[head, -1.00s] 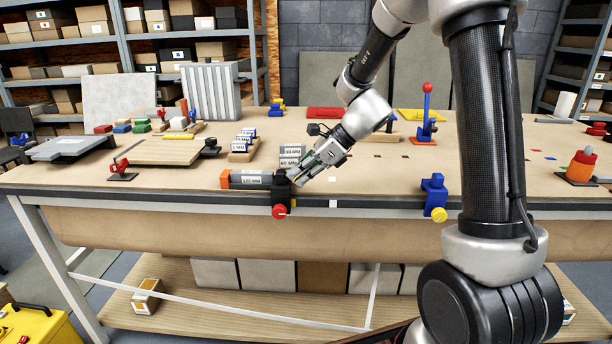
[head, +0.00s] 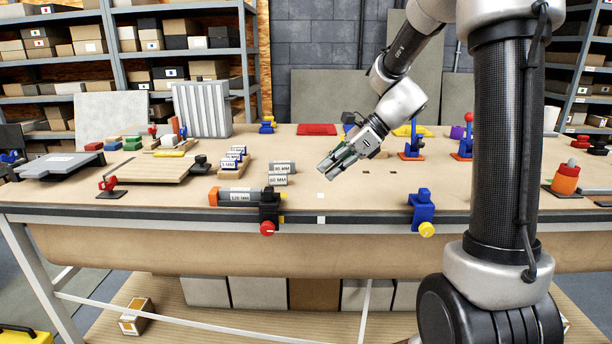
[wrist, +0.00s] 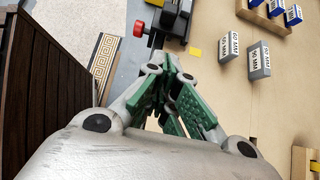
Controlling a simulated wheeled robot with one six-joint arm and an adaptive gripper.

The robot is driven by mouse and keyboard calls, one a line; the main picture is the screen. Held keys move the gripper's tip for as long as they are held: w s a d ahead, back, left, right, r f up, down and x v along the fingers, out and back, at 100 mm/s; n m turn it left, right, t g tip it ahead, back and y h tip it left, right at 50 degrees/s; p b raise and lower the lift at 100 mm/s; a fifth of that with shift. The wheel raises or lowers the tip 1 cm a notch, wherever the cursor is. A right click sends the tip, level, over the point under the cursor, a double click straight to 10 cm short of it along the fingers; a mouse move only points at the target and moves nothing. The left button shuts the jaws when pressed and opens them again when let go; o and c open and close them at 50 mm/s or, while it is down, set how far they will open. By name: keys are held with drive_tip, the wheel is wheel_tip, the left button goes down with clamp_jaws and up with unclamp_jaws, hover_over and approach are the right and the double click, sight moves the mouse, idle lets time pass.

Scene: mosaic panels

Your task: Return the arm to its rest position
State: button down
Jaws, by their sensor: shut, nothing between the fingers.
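My gripper (head: 335,168) hangs above the workbench (head: 350,205), right of the labelled grey blocks, with its fingers pointing down and to the left. Its green-padded fingers (wrist: 172,105) are shut with nothing between them in the wrist view. My arm comes down from the upper right of the head view and bends at the elbow above the bench. The gripper touches nothing that I can see.
A black clamp with a red knob (head: 267,228) and a blue clamp (head: 422,210) sit on the front edge. The bench between the edge clamps is mostly clear.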

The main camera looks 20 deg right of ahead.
drive_tip(key=s+d+f+n+g+h, duration=0.25)
drive_tip(key=s+d+n, duration=0.35)
drive_tip(key=s+n, duration=0.45)
drive_tip(key=s+d+r+n+t+h, duration=0.2)
drive_tip(key=s+r+n+h, duration=0.1)
drive_tip(key=s+n, duration=0.2)
drive_tip(key=s+d+r+n+t+h, duration=0.2)
drive_tip(key=s+n, duration=0.4)
drive_tip(key=s, duration=0.3)
drive_tip(key=shift+s+r+h, duration=0.4)
drive_tip(key=shift+r+h, duration=0.15)
drive_tip(key=shift+r, duration=0.4)
